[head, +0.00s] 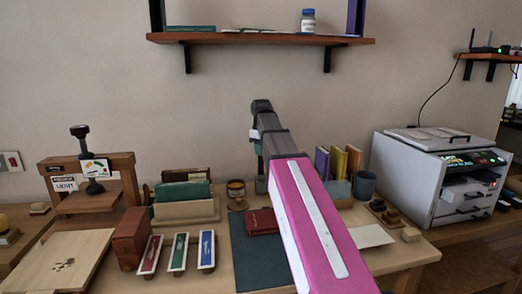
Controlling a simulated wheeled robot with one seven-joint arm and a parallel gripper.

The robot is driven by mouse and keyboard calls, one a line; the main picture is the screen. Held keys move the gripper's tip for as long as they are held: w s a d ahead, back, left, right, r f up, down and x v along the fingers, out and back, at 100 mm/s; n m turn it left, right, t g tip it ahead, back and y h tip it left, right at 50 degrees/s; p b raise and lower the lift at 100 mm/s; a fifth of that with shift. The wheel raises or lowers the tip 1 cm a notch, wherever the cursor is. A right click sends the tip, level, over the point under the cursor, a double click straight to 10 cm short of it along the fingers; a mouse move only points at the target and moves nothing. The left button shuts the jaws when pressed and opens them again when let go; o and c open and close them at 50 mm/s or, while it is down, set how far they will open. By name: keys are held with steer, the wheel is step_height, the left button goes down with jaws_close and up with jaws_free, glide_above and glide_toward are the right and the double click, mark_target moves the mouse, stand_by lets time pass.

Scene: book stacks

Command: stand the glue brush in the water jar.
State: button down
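My pink arm reaches up and away over the workbench (218,283); its dark far end is in front of the wall. My gripper cannot be made out; the arm hides the area behind it. I cannot make out the glue brush. No container is clearly the water jar. A blue-grey cup (365,184) stands at the back right of the bench, beside the upright books. A small amber jar with a dark band (237,190) stands left of the arm, beside the book holder. Whether either holds water or a brush is too small to tell.
A wooden holder with books (186,209), a press (92,180) and several coloured strips are left. A grey printer (435,172) is right. A shelf (262,39) with a white bottle (308,22) hangs above.

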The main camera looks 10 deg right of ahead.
steer(key=c, duration=1)
jaws_free()
step_height(320, 180, up, 11)
steer(key=shift+f, duration=0.1)
